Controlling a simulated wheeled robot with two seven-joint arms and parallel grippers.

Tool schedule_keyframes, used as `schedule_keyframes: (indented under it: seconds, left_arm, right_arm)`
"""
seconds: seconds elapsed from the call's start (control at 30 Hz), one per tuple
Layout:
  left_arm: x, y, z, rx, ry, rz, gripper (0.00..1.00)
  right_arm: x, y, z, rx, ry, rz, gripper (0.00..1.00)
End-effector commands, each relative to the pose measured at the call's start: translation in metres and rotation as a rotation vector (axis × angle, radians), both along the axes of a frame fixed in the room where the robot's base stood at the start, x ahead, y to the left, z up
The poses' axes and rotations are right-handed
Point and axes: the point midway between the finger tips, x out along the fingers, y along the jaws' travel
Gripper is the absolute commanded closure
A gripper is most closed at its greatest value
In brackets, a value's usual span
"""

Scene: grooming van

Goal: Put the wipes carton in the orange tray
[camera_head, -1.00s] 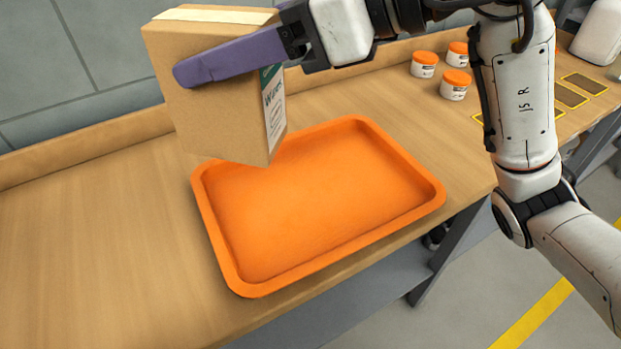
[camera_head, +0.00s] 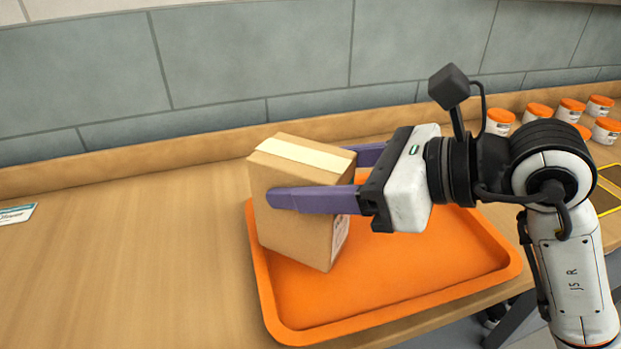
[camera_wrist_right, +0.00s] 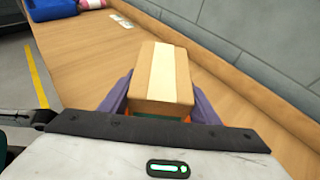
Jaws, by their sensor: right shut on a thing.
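The wipes carton (camera_head: 285,221) is a brown cardboard box with a pale tape strip on top and a label on its right side. My right gripper (camera_head: 318,178) is shut on it, one purple finger along the near face and the other behind. The carton is a little tilted and is over the left part of the orange tray (camera_head: 480,283); I cannot tell whether its bottom touches the tray floor. In the right wrist view the carton (camera_wrist_right: 165,78) sits between the purple fingers. My left gripper is not in view.
Several white jars with orange lids (camera_head: 537,112) stand at the back right. A yellow-edged dark panel (camera_head: 606,200) lies at the right. A card (camera_head: 17,214) lies at the far left.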

Motion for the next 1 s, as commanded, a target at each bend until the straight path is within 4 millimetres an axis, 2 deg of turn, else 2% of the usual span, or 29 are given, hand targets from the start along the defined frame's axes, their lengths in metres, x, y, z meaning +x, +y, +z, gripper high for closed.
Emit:
schedule_keyframes:
  seconds: [0.27,0.67,0.7,0.77,0.8,1.0]
  left_arm:
    - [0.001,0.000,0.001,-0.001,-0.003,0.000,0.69]
    - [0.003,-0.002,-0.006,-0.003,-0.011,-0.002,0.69]
    - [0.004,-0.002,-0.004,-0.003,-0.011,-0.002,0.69]
    - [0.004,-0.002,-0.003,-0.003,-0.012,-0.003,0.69]
    - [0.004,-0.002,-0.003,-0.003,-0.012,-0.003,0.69]
    - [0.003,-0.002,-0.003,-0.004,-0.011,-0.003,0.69]
  right_arm:
    - [0.000,0.000,0.000,0.004,-0.005,0.000,0.81]
    - [0.000,0.000,-0.013,0.004,-0.005,0.000,0.81]
    - [0.000,0.000,-0.012,0.001,-0.002,0.000,0.37]
    - [0.000,0.000,-0.012,0.000,-0.001,0.000,0.27]
    - [0.000,0.000,-0.012,0.000,-0.001,0.000,0.25]
    - [0.000,0.000,-0.012,0.000,-0.001,0.000,0.25]
